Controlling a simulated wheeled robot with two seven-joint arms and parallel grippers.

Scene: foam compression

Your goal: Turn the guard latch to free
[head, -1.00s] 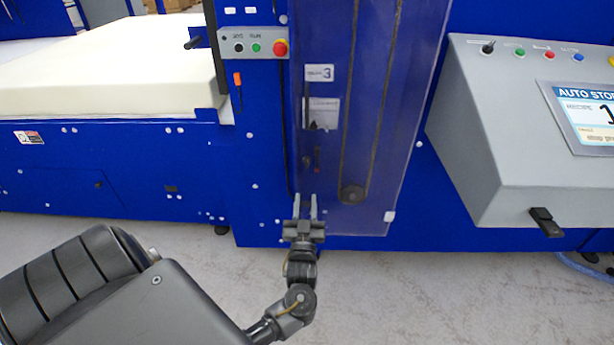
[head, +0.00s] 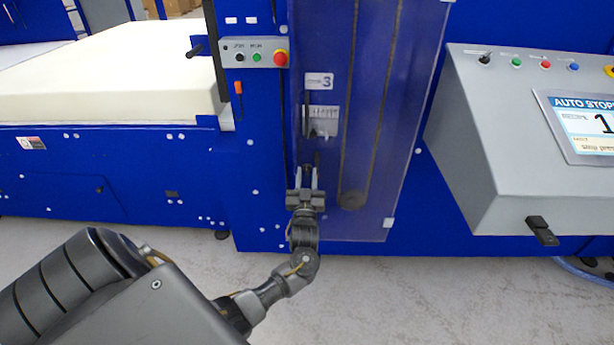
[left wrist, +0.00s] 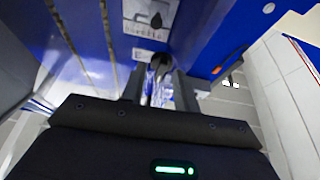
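The clear guard panel (head: 375,120) covers the front of the blue machine column. A white plate (head: 323,118) with a small dark pointer sits behind or on it and also shows in the left wrist view (left wrist: 150,18). Below the plate, a small dark knob-like part, perhaps the guard latch (head: 317,158), shows just above my left gripper (head: 306,174). In the left wrist view a dark part (left wrist: 162,61) lies at the fingertips, with a visible gap between the fingers. I cannot tell whether they touch it. My right gripper is out of view.
A small control box (head: 253,55) with a red button is up and left of the gripper. A grey console (head: 500,130) with a screen juts out at the right. A cream foam block (head: 110,75) lies at the left. The grey floor (head: 400,300) is clear.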

